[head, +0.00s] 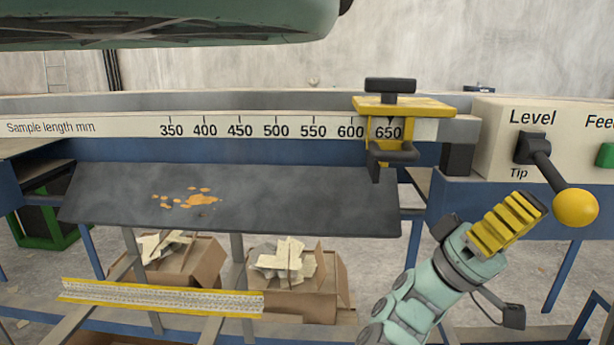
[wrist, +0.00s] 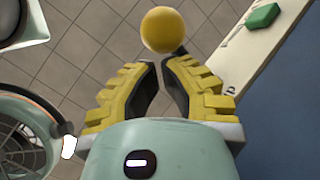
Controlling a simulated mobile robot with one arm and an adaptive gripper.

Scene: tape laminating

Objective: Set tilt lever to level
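The tilt lever (head: 546,170) is on the cream panel at the right of the head view. Its black arm slants down and right from its pivot, between the labels Level above and Tip below, and ends in a yellow ball knob (head: 575,208). My gripper (head: 527,202) is just left of the knob in the head view, with yellow ribbed fingers. In the wrist view the knob (wrist: 174,30) is beyond the fingertips (wrist: 161,64), which are close together with nothing held between them. The fingers look apart from the knob.
A green feed button (head: 605,155) is right of the lever. A yellow clamp (head: 400,105) sits near 650 on the sample length scale (head: 250,128). A dark sloping plate (head: 260,200) is below. Cardboard boxes (head: 305,300) with scraps stand beneath.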

